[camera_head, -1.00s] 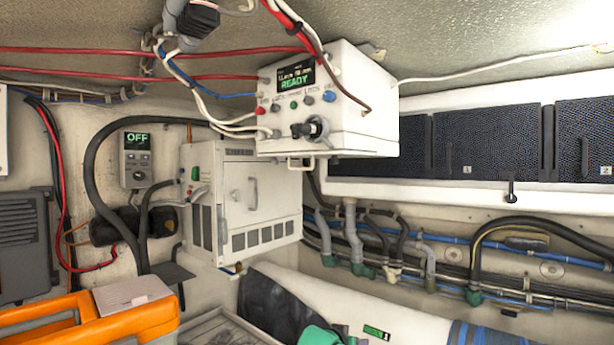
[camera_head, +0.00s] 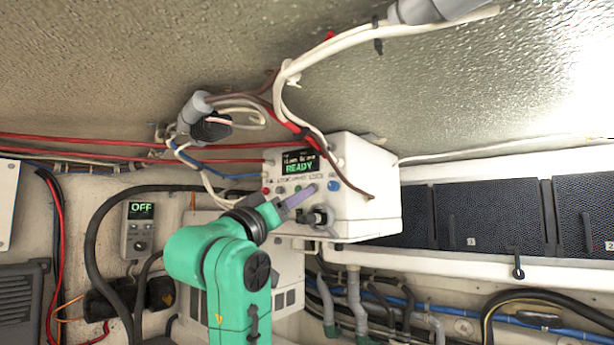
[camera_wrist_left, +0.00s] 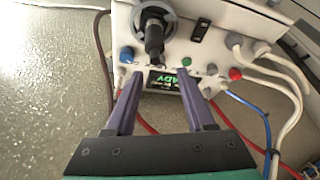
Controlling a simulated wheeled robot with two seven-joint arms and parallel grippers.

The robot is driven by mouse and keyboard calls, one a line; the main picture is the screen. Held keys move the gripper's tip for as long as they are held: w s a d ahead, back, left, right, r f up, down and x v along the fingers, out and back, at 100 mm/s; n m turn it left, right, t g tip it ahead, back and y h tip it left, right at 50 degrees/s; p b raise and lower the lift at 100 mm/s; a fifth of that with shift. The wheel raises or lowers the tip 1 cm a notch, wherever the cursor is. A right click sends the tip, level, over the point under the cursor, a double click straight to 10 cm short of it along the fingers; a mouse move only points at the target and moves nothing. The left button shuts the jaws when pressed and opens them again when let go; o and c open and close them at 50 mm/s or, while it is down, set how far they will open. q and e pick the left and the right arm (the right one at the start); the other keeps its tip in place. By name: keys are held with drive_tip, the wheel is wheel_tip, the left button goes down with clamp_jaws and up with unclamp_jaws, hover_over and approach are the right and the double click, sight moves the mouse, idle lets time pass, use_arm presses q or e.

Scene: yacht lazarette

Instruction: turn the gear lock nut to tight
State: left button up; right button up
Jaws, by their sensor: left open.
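A white control box (camera_head: 372,182) hangs below the ceiling with a lit screen (camera_head: 300,163) reading READY. A black knob-like fitting in a grey ring (camera_head: 318,216), apparently the gear lock nut, sticks out low on its front. In the left wrist view the box is upside down, with the black fitting (camera_wrist_left: 154,36) above the screen. My left gripper (camera_head: 300,197) is in front of the panel, just above the fitting in the head view. Its purple fingers (camera_wrist_left: 156,80) are open and spread either side of the screen, with nothing between them. My right gripper is not in view.
Small coloured knobs, including a blue one (camera_head: 334,186), sit close around the fitting. White cables (camera_head: 285,95) and red wires run beside the box. A grey switch unit (camera_head: 139,230) reading OFF is on the left wall. Dark panels (camera_head: 490,215) line the right.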

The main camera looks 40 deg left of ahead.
use_arm(q)
drive_tip(key=p+x, duration=0.2)
drive_tip(key=x, duration=0.3)
drive_tip(key=shift+r, duration=0.1)
clamp_jaws()
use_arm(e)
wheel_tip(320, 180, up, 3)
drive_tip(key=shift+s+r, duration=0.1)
use_arm(q)
drive_tip(key=shift+a+m, duration=0.1)
drive_tip(key=shift+m, duration=0.4)
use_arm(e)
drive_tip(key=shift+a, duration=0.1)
use_arm(q)
drive_tip(key=m+g+h, duration=0.1)
drive_tip(key=m+h, duration=0.2)
drive_tip(key=m, duration=0.5)
drive_tip(key=m+g+h, duration=0.1)
drive_tip(key=m+h, duration=0.2)
drive_tip(key=m, duration=0.5)
drive_tip(key=a+m+g+h, duration=0.1)
drive_tip(key=m+h, duration=0.3)
drive_tip(key=m, duration=0.4)
drive_tip(key=shift+r+g, duration=0.25)
drive_tip(key=shift+g, duration=0.25)
drive_tip(key=shift+m, duration=0.3)
